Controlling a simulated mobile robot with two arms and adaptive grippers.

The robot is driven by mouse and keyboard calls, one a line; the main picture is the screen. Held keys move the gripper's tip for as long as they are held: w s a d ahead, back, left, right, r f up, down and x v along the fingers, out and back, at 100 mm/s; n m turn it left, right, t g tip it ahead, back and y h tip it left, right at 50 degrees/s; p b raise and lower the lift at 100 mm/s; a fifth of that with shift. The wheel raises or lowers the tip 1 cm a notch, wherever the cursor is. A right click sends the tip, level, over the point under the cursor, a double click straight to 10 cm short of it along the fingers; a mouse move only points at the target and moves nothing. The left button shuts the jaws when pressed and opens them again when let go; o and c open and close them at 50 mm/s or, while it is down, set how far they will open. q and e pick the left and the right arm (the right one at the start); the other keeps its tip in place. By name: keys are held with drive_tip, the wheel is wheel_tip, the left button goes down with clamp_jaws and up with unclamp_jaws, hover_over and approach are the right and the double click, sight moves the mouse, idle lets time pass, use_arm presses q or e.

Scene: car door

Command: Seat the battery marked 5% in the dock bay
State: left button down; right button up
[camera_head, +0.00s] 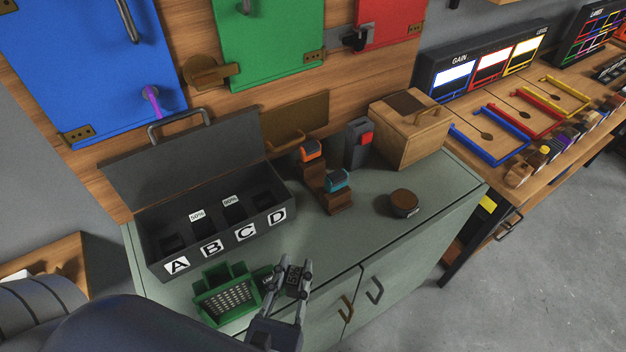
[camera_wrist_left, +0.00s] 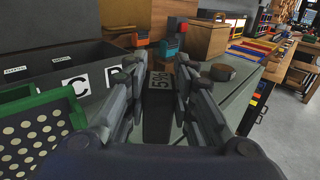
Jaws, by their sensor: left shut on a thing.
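My left gripper (camera_head: 291,285) is shut on a dark battery (camera_head: 294,274), above the front of the cabinet top. A green holder (camera_head: 228,300) with a perforated panel stands just left of the gripper. Which of these is the dock is not clear. My right gripper is not in view.
Orange-topped and teal-topped brown blocks (camera_head: 337,189), a round brown piece (camera_head: 403,203), a dark block with a red patch (camera_head: 358,143) and a wooden box (camera_head: 408,130) stand on the cabinet top (camera_head: 365,235). The middle of the top is mostly free.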

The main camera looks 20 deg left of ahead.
sight(295, 266)
use_arm(q)
drive_tip(key=w, duration=0.2)
drive_tip(key=w+a+p, duration=0.1)
drive_tip(key=w, duration=0.2)
drive_tip(key=w+a+f, duration=0.1)
drive_tip(key=w, duration=0.2)
drive_tip(key=w+f, duration=0.2)
drive_tip(key=w, duration=0.2)
drive_tip(key=w+a+f, duration=0.1)
drive_tip(key=w+f, duration=0.1)
drive_tip(key=w, duration=0.1)
drive_tip(key=shift+w+a+b, duration=0.3)
drive_tip(key=shift+a+b, duration=0.05)
drive_tip(key=shift+b, duration=0.05)
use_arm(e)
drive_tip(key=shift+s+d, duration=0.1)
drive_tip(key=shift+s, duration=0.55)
use_arm(q)
drive_tip(key=shift+f+b, duration=0.35)
drive_tip(key=shift+b, duration=0.05)
drive_tip(key=c, duration=1.3)
unclamp_jaws()
drive_tip(key=shift+c, duration=0.2)
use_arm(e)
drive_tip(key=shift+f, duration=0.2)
use_arm(q)
drive_tip(key=shift+r, duration=0.1)
